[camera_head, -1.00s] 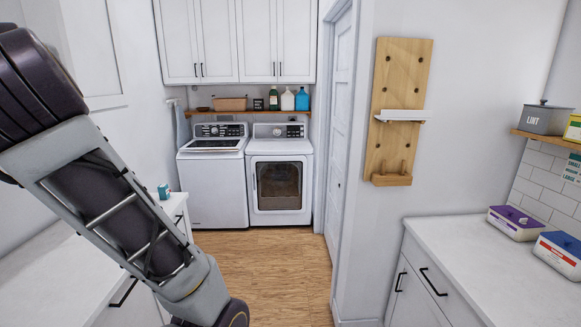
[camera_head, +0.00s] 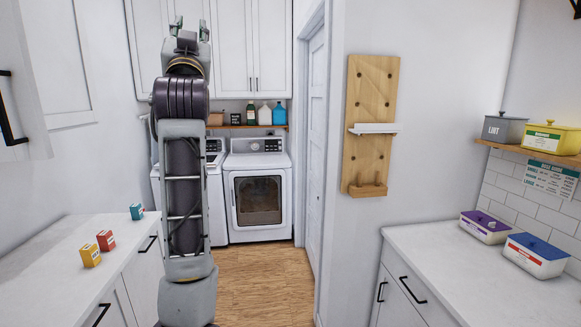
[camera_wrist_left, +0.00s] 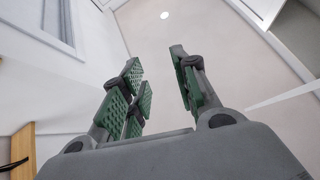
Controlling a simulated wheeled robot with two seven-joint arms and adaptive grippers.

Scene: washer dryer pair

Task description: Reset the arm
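My left arm stands upright in the left-centre of the head view, in front of the washer. My left gripper (camera_head: 187,32) is at its top, pointing up in front of the white upper cabinets. In the left wrist view the same gripper (camera_wrist_left: 160,88) has its green-padded fingers spread apart, with only ceiling and wall between them. It is open and empty. My right gripper is not in either view.
The washer (camera_head: 217,205) is partly hidden behind my arm; the dryer (camera_head: 257,199) stands right of it. Small boxes, yellow (camera_head: 90,256), red (camera_head: 106,240) and teal (camera_head: 137,211), stand on the left counter (camera_head: 60,275). A wooden wall rack (camera_head: 370,95) and the right counter (camera_head: 450,260) are clear of my arm.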

